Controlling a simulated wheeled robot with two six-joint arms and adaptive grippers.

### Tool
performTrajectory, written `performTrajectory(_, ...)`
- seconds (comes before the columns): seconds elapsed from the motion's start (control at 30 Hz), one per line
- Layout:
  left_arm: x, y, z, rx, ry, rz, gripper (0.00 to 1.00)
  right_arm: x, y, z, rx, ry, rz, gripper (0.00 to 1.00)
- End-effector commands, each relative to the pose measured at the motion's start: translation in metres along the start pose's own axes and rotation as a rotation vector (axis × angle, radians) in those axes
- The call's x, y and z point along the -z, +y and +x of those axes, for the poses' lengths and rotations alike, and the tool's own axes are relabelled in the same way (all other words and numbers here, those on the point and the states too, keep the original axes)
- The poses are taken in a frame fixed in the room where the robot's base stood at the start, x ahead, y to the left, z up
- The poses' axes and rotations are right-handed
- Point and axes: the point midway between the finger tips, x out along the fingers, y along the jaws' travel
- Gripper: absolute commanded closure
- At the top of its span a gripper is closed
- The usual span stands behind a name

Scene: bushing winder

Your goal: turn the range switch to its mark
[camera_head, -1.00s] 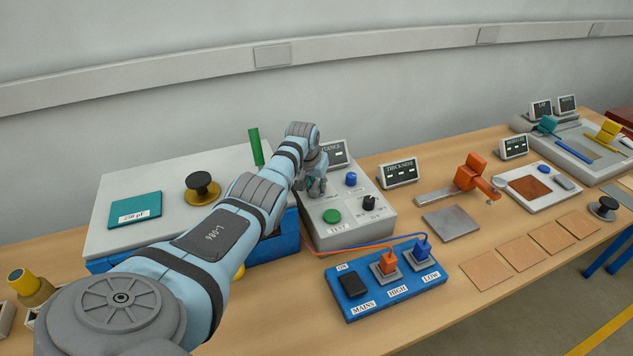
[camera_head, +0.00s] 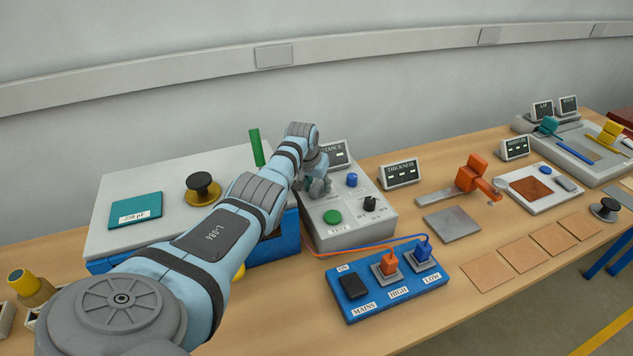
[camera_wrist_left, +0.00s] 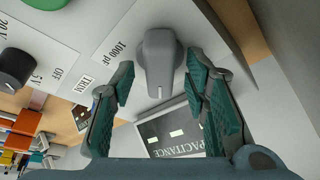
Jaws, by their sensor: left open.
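The range switch is a grey knob (camera_wrist_left: 158,62) on the light grey tester panel. A white pointer line on the knob faces the capacitance display (camera_wrist_left: 172,136) in the left wrist view. A "1000 pF" label is printed to the left of the knob there. My left gripper (camera_wrist_left: 160,78) is open, with one finger on each side of the knob; I cannot tell whether either finger touches it. In the head view my left gripper (camera_head: 316,184) is over the back left part of the tester (camera_head: 350,233) and hides the switch.
The tester also carries a green test button (camera_head: 332,217), a blue knob (camera_head: 351,180) and a black knob (camera_head: 369,203). A blue mains box (camera_head: 355,312) with cables stands in front. A thickness display (camera_head: 400,174) is to the right.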

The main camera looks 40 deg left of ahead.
Motion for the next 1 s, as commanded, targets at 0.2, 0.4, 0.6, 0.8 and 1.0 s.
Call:
performTrajectory(0.2,0.002,-0.002,-0.019,0.001,0.004,-0.001,0.58,0.000,-0.001,0.000,0.001,0.000,0.000,0.60)
performTrajectory(0.4,0.001,-0.002,-0.072,0.003,0.004,0.002,0.58,0.000,-0.002,0.000,0.002,0.000,0.001,0.60)
performTrajectory(0.6,0.001,0.000,-0.112,0.000,0.000,0.001,0.58,0.000,-0.002,0.000,0.003,0.000,0.001,0.60)
performTrajectory(0.8,0.000,0.000,-0.119,0.000,-0.002,0.000,0.58,0.000,-0.002,0.000,0.003,0.000,0.001,0.60)
performTrajectory(1.0,0.000,0.000,-0.119,0.000,-0.001,0.000,0.58,0.000,-0.002,0.000,0.003,0.000,0.001,0.60)
